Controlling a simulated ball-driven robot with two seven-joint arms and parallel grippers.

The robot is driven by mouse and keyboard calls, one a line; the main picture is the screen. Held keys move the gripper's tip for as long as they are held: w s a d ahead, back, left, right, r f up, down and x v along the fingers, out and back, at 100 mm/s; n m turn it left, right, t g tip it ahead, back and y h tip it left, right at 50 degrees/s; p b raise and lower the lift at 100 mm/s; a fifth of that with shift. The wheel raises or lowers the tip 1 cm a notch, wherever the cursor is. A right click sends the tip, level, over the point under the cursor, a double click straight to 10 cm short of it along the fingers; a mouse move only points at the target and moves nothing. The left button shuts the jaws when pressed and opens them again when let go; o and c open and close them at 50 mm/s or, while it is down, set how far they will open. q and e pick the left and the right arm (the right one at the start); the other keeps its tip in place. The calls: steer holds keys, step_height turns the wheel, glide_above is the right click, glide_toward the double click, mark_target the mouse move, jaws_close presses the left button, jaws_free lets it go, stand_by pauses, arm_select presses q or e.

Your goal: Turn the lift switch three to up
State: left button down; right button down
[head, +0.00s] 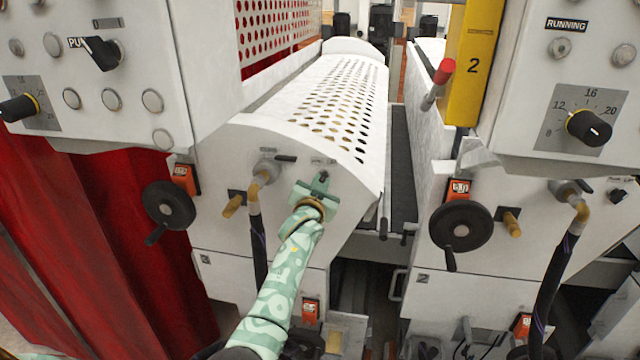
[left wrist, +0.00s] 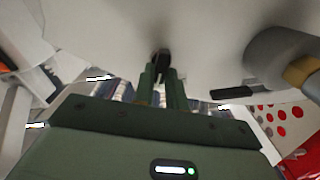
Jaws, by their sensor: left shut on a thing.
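A small black switch (head: 323,175) sits on the white end panel of the middle machine, below a small label too small to read. It also shows in the left wrist view as a dark knob (left wrist: 161,60) at the fingertips. My left gripper (head: 321,182), green, reaches up to the panel from below and is shut on this switch. In the left wrist view its two fingers (left wrist: 162,82) stand close together on either side of the knob. The fingers partly hide the switch, so its exact setting cannot be told. My right gripper is not in view.
A pipe elbow with a hose (head: 262,175) is just left of the gripper. Black handwheels (head: 168,205) and (head: 460,230) stand to both sides. A perforated white cover (head: 335,100) lies above. Control panels with dials (head: 588,128) flank the scene.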

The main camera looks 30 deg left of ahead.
arm_select(q)
steer(key=shift+f+m, duration=0.1)
steer(key=shift+m, duration=0.8)
steer(key=c, duration=1.4)
jaws_free()
steer(key=shift+w, duration=0.1)
steer(key=shift+c, duration=0.2)
